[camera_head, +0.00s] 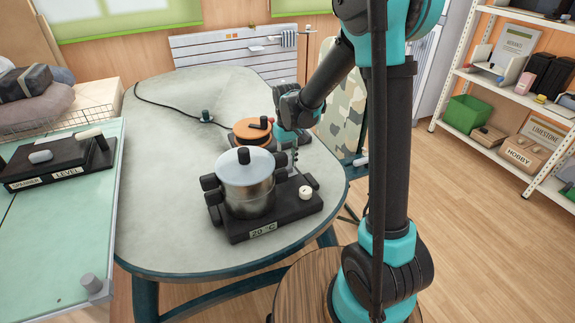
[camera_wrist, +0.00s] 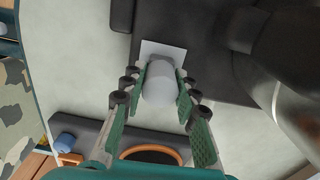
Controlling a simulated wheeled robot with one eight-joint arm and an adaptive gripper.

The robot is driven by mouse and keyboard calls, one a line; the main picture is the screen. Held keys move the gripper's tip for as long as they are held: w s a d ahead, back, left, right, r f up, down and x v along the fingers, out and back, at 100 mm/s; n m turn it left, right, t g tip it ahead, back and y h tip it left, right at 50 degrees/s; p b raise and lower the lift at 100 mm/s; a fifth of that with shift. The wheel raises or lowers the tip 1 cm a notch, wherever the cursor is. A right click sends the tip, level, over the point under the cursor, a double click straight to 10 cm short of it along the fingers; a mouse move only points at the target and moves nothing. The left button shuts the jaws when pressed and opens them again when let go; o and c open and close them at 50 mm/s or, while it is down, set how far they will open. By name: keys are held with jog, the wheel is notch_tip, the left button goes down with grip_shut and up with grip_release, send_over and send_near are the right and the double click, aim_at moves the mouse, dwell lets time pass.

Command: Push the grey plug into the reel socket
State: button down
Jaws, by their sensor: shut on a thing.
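The orange reel (camera_head: 252,131) with its black handle stands on the table behind the metal pot. Its orange rim (camera_wrist: 152,153) also shows at the bottom of the wrist view. My gripper (camera_head: 290,158) points down beside the pot and in front of the reel. In the wrist view its fingers (camera_wrist: 160,98) are closed around a pale grey cylinder (camera_wrist: 160,82). I take this cylinder for the grey plug, but cannot be sure. It is over a small white square plate (camera_wrist: 163,50) on a dark base. I cannot make out the reel socket.
The lidded metal pot (camera_head: 247,188) stands on a black base (camera_head: 280,222) marked 20 °C, close to my gripper. The table's front left (camera_head: 165,230) is clear.

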jog(key=shift+r, duration=1.05)
jog(key=shift+r, duration=2.45)
jog(key=w+d+r, duration=0.1)
jog(key=w, duration=1.6)
jog(key=w+d+r, duration=0.1)
jog(key=w+r, duration=0.1)
jog(key=w, duration=1.5)
jog(key=shift+w+d, duration=0.15)
jog(key=shift+w, duration=0.1)
jog(key=shift+f, duration=2.45)
jog(key=shift+f, duration=0.15)
